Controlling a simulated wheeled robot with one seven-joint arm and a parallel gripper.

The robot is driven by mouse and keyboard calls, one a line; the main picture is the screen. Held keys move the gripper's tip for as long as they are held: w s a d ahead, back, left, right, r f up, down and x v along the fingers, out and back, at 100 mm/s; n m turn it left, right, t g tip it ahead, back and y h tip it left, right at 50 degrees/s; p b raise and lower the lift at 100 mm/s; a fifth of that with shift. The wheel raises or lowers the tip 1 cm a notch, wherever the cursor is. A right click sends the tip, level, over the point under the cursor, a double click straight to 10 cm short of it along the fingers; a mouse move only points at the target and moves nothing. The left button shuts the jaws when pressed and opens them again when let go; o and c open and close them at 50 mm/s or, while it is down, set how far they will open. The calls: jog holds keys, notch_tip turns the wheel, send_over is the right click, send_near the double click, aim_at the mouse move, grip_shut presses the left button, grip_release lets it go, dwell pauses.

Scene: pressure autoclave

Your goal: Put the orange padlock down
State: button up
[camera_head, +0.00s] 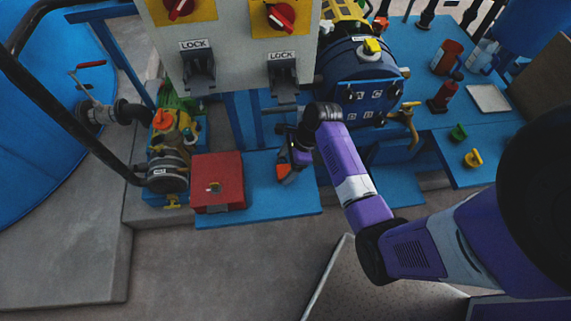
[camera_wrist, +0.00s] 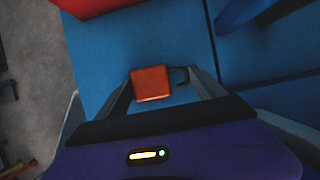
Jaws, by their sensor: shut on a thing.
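The orange padlock (camera_wrist: 152,84) is between the two fingers of my gripper (camera_wrist: 165,88) in the wrist view, its dark shackle towards the right finger. In the head view the orange padlock (camera_head: 285,170) shows at the end of my gripper (camera_head: 290,160), over the blue bench surface (camera_head: 265,203), right of the red box. The gripper is shut on the padlock. I cannot tell whether the padlock touches the blue surface. The far side of the gripper is hidden by my wrist.
A red box (camera_head: 218,182) stands left of the gripper. Above it is a panel (camera_head: 235,45) with two LOCK hasps. The blue autoclave (camera_head: 362,85) is behind and right. Green (camera_head: 458,132) and yellow (camera_head: 472,158) padlocks lie on the right bench. Blue surface in front is clear.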

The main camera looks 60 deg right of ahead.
jog(key=shift+f, duration=0.1)
